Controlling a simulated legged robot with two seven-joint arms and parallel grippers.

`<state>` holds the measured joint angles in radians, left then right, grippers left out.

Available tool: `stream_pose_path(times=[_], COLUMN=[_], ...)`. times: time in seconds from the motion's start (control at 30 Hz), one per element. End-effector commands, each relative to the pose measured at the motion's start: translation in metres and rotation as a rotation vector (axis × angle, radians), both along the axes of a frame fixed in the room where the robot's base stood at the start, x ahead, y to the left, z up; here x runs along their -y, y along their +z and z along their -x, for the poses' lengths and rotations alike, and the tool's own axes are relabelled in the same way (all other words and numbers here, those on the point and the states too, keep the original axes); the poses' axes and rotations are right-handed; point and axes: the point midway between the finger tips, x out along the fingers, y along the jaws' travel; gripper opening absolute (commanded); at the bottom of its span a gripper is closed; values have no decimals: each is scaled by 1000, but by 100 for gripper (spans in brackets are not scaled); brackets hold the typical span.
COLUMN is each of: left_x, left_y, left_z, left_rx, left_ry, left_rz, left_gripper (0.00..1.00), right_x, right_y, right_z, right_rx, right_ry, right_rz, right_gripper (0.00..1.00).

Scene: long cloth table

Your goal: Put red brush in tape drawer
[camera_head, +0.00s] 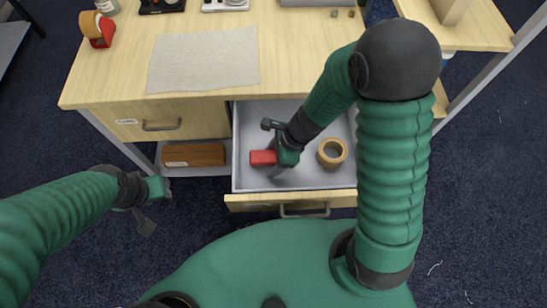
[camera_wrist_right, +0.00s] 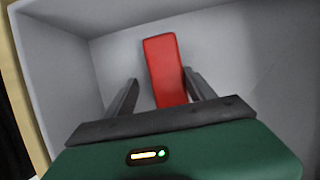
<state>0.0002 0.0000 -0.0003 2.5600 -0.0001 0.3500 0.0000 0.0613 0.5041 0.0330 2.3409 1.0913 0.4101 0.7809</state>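The red brush (camera_head: 262,157) is inside the open drawer (camera_head: 292,202), near its left side. A roll of brown tape (camera_head: 332,152) is in the same drawer, to the right of the brush. My right gripper (camera_head: 274,148) reaches down into the drawer at the brush. In the right wrist view, the red brush (camera_wrist_right: 165,68) lies between the two spread fingers of the right gripper (camera_wrist_right: 160,88). It is close to the right finger, with a gap to the left finger. My left gripper (camera_head: 145,208) is outside the desk at the left, empty; its opening is unclear.
A closed drawer (camera_head: 150,120) with a label and handle is to the left. A brown box (camera_head: 193,155) sits on a shelf below it. A grey mat (camera_head: 203,60) and a red tape dispenser (camera_head: 98,30) are on the desktop.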

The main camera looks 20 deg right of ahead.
Motion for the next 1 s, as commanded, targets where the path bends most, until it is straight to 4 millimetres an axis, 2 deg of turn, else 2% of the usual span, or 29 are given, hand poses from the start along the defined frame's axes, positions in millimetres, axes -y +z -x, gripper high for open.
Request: stream_pose_path(times=[0.17,0.4,0.5,0.67,0.77,0.87,0.9,1.0], left_x=[0,0,0,0,0,0,0,0], left_y=[12,42,50,54,54,54,54,53], left_z=[0,0,0,0,0,0,0,0], left_rx=[0,0,0,0,0,0,0,0], left_ry=[0,-1,-1,0,0,0,0,0], left_rz=[0,0,0,0,0,0,0,0], left_gripper=[36,36,36,36,36,36,36,36], right_x=[7,28,36,43,48,60,65,74], right_y=[19,78,97,112,116,124,128,139], right_z=[1,7,9,12,23,38,41,42], right_rx=[3,5,2,4,70,216,274,378], right_ry=[-2,-3,-2,10,240,777,1011,1502], right_rz=[-1,-1,1,4,81,259,334,487], right_gripper=[63,63,63,63,63,63,63,63])
